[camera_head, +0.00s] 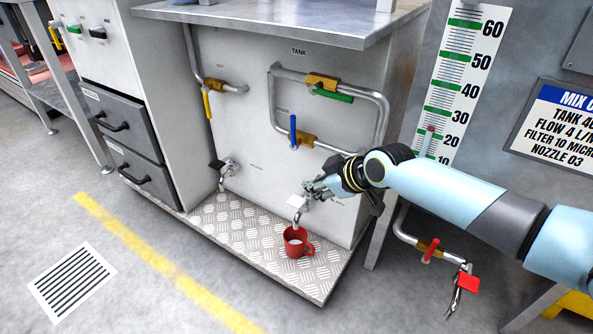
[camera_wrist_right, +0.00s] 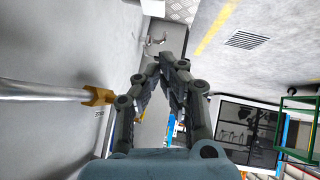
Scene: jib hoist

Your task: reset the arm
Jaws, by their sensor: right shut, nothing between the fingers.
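My right arm comes in from the right in the head view, reaching across the front of the tank cabinet (camera_head: 250,130). My right gripper (camera_head: 313,187) is shut and empty, just above and beside the tap with a white lever (camera_head: 298,202). I cannot tell whether it touches the tap. In the right wrist view the gripper's fingers (camera_wrist_right: 162,66) come together at their tips, with nothing between them. A red mug (camera_head: 296,242) stands upright on the tread-plate step below that tap, with a pale content or interior showing. My left gripper is not in view.
Pipes with a yellow lever (camera_head: 207,105), a green lever (camera_head: 333,96) and a blue lever (camera_head: 293,131) cross the cabinet front. A tap with a black lever (camera_head: 217,165) is further left. A red-levered valve (camera_head: 431,250) sits below my forearm. The floor in front is clear.

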